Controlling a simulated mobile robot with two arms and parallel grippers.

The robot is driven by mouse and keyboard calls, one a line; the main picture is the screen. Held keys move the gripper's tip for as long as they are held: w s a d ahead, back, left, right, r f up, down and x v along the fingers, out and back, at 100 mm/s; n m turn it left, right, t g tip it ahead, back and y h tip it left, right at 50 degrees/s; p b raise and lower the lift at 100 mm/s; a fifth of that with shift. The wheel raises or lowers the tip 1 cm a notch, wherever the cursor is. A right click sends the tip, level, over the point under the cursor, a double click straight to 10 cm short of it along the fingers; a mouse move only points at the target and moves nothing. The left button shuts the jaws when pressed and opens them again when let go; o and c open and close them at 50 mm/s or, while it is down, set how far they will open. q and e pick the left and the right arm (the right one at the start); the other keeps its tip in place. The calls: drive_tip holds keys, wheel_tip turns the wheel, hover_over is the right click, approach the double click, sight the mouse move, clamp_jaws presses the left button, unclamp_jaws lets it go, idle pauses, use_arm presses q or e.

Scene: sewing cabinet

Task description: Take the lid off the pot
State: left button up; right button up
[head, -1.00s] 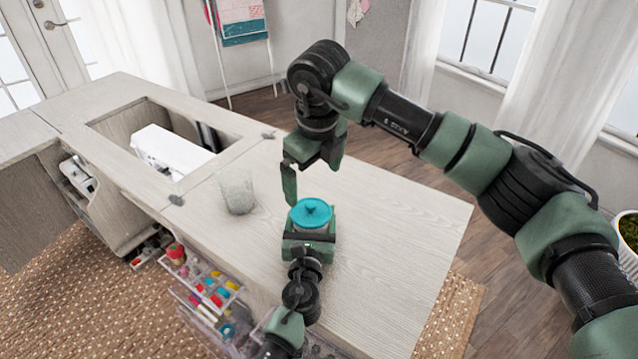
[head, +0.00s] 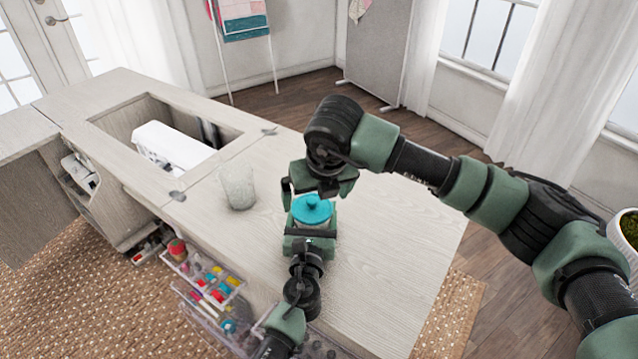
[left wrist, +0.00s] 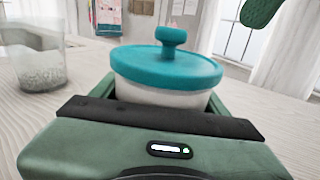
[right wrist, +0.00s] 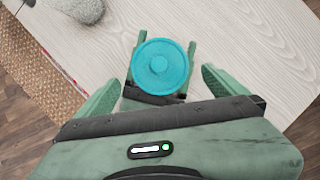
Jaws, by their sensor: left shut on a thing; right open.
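The white pot (left wrist: 165,97) stands upright on the cabinet top, with its teal lid (left wrist: 165,66) seated on it. The lid has a round knob on top. My left gripper (head: 309,232) is shut on the pot's body, with its fingers on either side. My right gripper (right wrist: 160,85) is open and empty; its fingers are spread to either side of the lid as seen in the right wrist view, and in the head view it hangs just above and behind the lid (head: 311,210). I see no contact between the right fingers and the lid.
A clear glass (head: 238,187) stands on the cabinet top (head: 395,235) left of the pot. Further left, a white sewing machine (head: 172,147) sits in a recess. Clear drawers (head: 210,285) with colourful spools hang at the front edge. The top right of the pot is free.

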sight(314, 203)
drive_tip(key=shift+x, duration=2)
drive_tip(key=c, duration=1.5)
drive_tip(key=shift+o, duration=0.2)
drive_tip(key=shift+r, duration=0.2)
drive_tip(key=shift+r, duration=0.95)
drive_tip(key=shift+r, duration=2.05)
use_arm(q)
drive_tip(key=o, duration=2.2)
drive_tip(key=shift+c, duration=0.2)
